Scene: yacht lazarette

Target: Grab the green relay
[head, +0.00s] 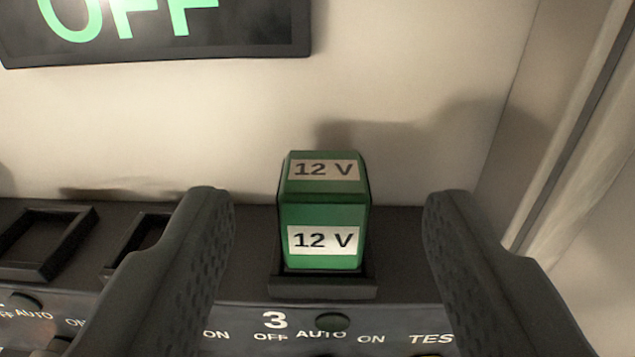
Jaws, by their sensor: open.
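The green relay (322,217) is a small upright block with "12 V" labels on its top and front faces. It sits in a black socket (322,287) on a dark panel, above the number 3. My gripper (330,225) is open, with one dark finger to the left of the relay and the other to the right. There is a gap on both sides, and neither finger touches the relay. The left finger partly covers a neighbouring socket.
Two empty black sockets (47,243) are on the left of the panel. Switch labels (320,336) run along its front. A pale wall stands behind, with a dark "OFF" sign (160,50) at upper left. A wall corner with a vertical trim (575,130) is on the right.

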